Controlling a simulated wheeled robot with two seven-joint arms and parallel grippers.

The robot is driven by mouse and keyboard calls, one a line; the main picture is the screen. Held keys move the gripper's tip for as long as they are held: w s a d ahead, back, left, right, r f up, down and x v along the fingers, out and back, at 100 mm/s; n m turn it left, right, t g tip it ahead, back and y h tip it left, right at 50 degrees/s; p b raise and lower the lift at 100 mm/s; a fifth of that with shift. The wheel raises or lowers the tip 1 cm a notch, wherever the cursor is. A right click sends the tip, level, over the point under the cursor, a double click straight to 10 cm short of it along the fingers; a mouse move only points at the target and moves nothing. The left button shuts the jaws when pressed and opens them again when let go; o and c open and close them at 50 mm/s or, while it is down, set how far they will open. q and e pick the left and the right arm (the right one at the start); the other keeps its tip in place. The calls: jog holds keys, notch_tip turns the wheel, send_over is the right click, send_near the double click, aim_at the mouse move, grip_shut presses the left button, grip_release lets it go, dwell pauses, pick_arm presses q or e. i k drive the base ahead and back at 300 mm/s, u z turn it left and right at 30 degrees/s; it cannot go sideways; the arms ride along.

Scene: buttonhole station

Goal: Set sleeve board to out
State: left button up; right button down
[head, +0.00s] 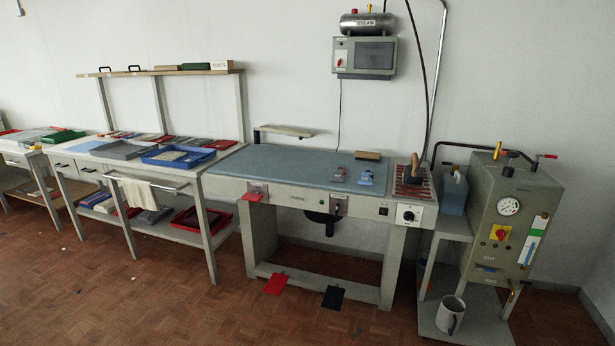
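A narrow pale board that looks like the sleeve board (287,130) sits on a short bracket at the back left of the blue-topped pressing table (290,165). It stands a little above the table top, along the back edge near the wall. Whether it is in or out cannot be told from here. Neither of my grippers shows in the head view.
An iron (413,171) stands on a red-striped rest at the table's right end. A steam boiler (514,215) stands right of the table. A side table with trays (178,156) adjoins on the left. Red (276,284) and black (333,298) pedals lie below.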

aim_at(302, 135)
jog(key=u, duration=0.2)
jog(key=i, duration=2.45)
jog(key=u, duration=0.35)
